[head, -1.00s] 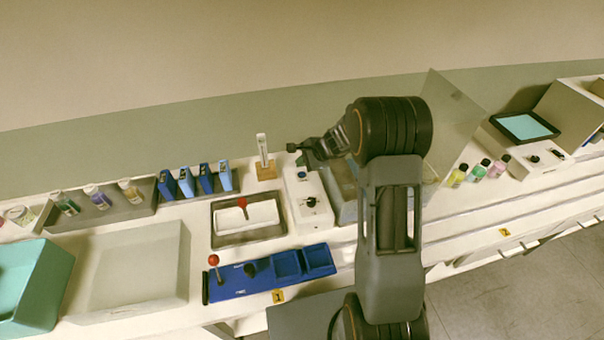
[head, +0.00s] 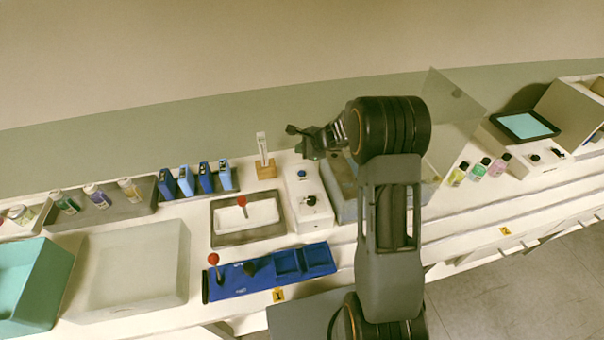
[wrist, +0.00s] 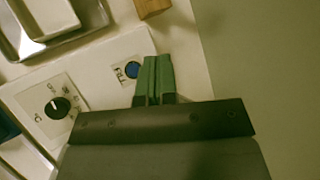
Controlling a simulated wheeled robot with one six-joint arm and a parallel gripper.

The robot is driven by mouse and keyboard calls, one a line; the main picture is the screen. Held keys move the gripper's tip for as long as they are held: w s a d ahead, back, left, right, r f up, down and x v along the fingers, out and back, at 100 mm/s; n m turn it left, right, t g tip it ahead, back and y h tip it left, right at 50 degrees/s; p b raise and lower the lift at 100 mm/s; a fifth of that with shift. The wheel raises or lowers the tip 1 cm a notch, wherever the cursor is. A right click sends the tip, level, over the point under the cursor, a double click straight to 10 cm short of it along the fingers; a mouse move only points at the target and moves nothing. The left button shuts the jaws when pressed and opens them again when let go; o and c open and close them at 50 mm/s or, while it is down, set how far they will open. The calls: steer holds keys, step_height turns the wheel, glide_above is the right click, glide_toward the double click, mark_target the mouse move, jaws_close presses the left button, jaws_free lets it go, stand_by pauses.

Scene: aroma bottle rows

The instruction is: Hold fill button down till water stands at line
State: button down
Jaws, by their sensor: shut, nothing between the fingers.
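A white control box (head: 309,212) carries a round blue button (head: 302,173) and a black dial. The button also shows in the wrist view (wrist: 132,69), beside a small label too blurred to read surely. My gripper (head: 291,130) is shut and empty, above and behind the box in the head view. A clear-walled tank (head: 345,207) stands right of the box, partly hidden by my arm. I cannot make out its water level or line.
A thermometer-like strip in a wooden block (head: 266,171) stands left of the box, close to my gripper. A metal tray (head: 222,239) and blue lever panel (head: 228,286) lie nearer. A clear upright panel (head: 452,110) and several small bottles are at right.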

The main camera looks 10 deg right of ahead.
steer(key=b, duration=0.5)
glide_above(302, 174)
step_height(302, 174, down, 7)
steer(key=shift+w+f, duration=0.1)
steer(key=shift+w, duration=0.05)
steer(key=shift+f+b, duration=0.55)
steer(key=shift+b, duration=0.05)
steer(key=shift+f+b, duration=0.8)
steer(key=shift+b, duration=0.2)
stand_by(5.4)
